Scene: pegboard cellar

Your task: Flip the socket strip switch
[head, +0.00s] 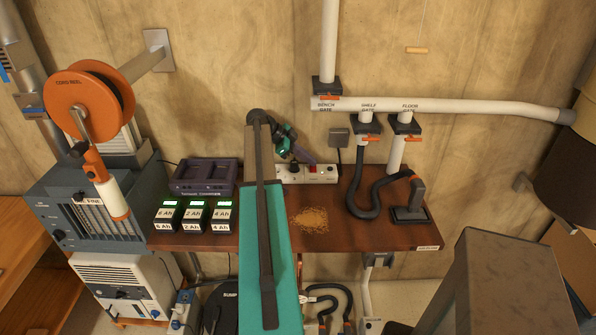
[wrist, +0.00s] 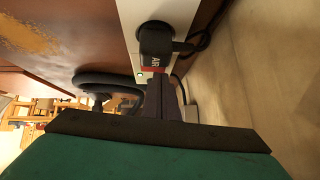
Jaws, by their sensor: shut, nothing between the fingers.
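The white socket strip (head: 322,174) lies along the back of the brown bench against the wall, with plugs on it. In the wrist view the strip (wrist: 131,14) shows at the top, with a black plug (wrist: 155,38) and a red label reading "AIR". My gripper (head: 304,158) is just above the strip's left half in the head view. In the wrist view its dark fingers (wrist: 164,80) are together, close to the plug and partly over the strip. I cannot tell whether they touch it. I cannot make out the switch or its position clearly.
A purple charger (head: 205,176) and several labelled batteries (head: 193,215) stand left on the bench. Sawdust (head: 309,219) lies right of my arm. A black hose (head: 362,200) and floor nozzle (head: 411,212) are at the right. A wall outlet (head: 339,137) is behind the strip.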

